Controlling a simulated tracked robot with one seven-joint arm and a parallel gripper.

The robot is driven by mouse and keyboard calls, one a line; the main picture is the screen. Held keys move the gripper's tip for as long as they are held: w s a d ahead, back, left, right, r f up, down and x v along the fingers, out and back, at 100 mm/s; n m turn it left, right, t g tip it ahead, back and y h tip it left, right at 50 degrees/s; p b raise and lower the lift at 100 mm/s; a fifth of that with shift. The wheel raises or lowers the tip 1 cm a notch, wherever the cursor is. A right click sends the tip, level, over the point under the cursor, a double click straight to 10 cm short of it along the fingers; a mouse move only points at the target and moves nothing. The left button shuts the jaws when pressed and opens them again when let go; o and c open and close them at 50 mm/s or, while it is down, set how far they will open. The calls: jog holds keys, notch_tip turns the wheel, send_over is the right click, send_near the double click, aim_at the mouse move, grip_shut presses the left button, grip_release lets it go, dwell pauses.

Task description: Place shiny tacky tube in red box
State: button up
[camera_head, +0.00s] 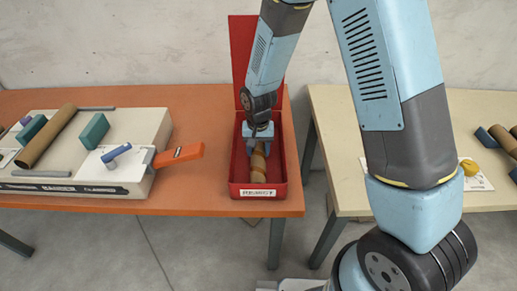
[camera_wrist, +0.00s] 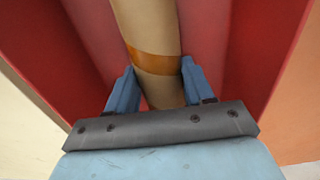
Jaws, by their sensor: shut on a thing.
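The tube (camera_head: 258,172) is brown with a glossy orange-brown band, which shows in the wrist view (camera_wrist: 154,64). It is inside the open red box (camera_head: 282,178), lengthwise between its walls. My gripper (camera_head: 259,139) reaches down into the box, and its two blue fingers (camera_wrist: 155,86) are shut on the tube from both sides, just below the band. I cannot tell whether the tube touches the box floor. My gripper hides its far end in the head view.
The red box's lid stands open at the back (camera_head: 241,50). It sits at the right end of the orange table (camera_head: 190,190). The winder (camera_head: 150,125), with its orange handle (camera_head: 180,154), stands to the left. A pale table (camera_head: 345,195) with several objects is at right.

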aim_at(259, 147)
jog(key=o, duration=1.1)
jog(key=shift+c, duration=0.2)
notch_tip(259, 147, up, 12)
jog(key=shift+r, duration=0.1)
